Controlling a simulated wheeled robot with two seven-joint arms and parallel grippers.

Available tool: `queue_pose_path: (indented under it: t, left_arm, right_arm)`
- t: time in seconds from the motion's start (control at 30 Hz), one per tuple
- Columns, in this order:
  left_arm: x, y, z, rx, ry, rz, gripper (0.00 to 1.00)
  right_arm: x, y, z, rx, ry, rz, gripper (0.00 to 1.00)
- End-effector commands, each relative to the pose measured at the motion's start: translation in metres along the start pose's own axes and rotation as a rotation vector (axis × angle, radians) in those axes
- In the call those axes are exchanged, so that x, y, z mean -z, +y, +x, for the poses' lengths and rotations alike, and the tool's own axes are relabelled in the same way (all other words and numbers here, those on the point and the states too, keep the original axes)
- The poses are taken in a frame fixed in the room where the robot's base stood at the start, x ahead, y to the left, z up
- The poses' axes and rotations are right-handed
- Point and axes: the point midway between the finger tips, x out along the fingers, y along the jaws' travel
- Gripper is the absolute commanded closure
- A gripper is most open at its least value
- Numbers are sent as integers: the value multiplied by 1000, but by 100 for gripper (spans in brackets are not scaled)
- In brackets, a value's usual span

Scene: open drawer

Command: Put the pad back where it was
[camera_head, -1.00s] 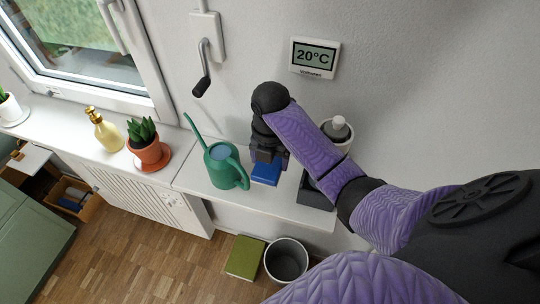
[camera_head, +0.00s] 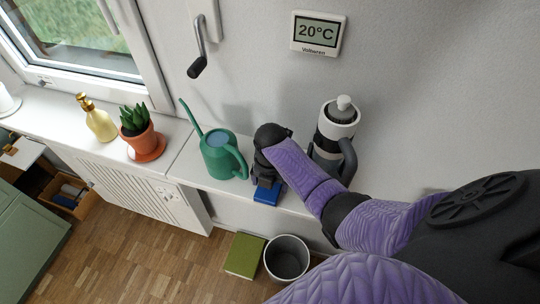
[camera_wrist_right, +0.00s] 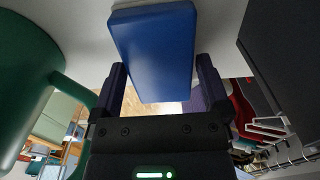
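The blue pad (camera_head: 266,193) is at the front edge of the white sill, right of the green watering can. My right gripper (camera_head: 266,180) points down over it, its fingers mostly hidden by my wrist. In the right wrist view the blue pad (camera_wrist_right: 158,50) sits between the two fingers of my right gripper (camera_wrist_right: 162,90), one along each side. I cannot tell whether the pad touches the sill. My left gripper is not in view.
The green watering can (camera_head: 223,156) stands close left of my gripper. A dark, white-topped bottle or jug (camera_head: 335,128) stands to the right. A potted plant (camera_head: 140,132) and gold bottle (camera_head: 95,118) are farther left. A grey bin (camera_head: 286,258) and green box (camera_head: 244,255) are on the floor.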

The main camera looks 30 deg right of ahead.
Motion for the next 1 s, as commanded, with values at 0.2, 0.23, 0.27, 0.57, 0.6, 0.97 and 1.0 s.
queue_pose_path:
  t: [0.2,0.23,0.27,0.57,0.6,0.97,1.0]
  left_arm:
    - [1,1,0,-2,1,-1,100]
    - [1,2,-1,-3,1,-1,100]
    - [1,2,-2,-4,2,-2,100]
    - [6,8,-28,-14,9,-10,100]
    - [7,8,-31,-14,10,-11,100]
    - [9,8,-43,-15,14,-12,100]
    - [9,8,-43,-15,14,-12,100]
  right_arm:
    - [0,0,-1,0,0,0,0]
    - [0,0,-2,-1,0,0,0]
    - [0,0,-4,-1,1,1,0]
    - [-1,0,-63,-3,-2,0,0]
    - [0,0,-71,-2,-2,-1,0]
    - [0,0,-122,-1,0,0,0]
    - [0,0,-123,-1,0,0,0]
